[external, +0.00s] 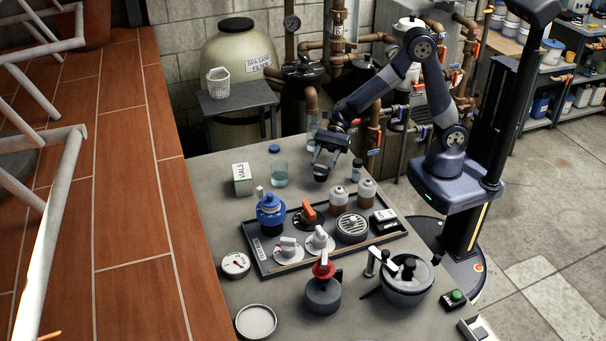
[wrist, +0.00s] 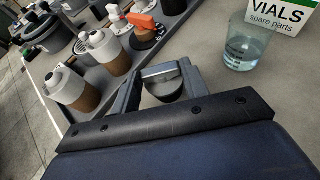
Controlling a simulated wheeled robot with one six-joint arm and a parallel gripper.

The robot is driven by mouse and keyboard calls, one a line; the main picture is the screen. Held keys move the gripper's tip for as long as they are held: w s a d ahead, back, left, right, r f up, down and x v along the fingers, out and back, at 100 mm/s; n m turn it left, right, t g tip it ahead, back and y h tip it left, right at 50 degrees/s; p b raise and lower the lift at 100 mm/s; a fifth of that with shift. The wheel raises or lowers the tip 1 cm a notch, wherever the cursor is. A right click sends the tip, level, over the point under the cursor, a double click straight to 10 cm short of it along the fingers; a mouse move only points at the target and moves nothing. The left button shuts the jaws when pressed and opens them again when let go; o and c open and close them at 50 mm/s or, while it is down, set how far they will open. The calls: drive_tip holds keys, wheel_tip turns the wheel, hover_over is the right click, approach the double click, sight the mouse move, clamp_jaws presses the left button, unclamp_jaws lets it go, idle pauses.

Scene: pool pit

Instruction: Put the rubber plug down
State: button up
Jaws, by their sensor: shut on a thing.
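My gripper (external: 325,160) is over the back part of the grey counter (external: 215,215), behind the black tray. It is shut on the rubber plug (external: 321,177), a small dark round piece. In the wrist view the plug (wrist: 168,90) sits between the two grey fingers of my gripper (wrist: 160,78), with its lower part hidden by the gripper body. The plug seems to be close above the counter, but I cannot tell whether it touches.
The black tray (external: 262,260) holds brown-banded bottles (external: 338,201), valves and a round drain. A glass beaker (external: 279,176) and the VIALS box (external: 242,180) stand left of my gripper. A small dark bottle (external: 357,168) stands right. Bare counter lies between beaker and tray.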

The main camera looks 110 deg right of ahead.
drive_tip(key=shift+f, duration=1.25)
drive_tip(key=shift+f, duration=0.1)
drive_tip(key=o, duration=1)
drive_tip(key=v, duration=1.2)
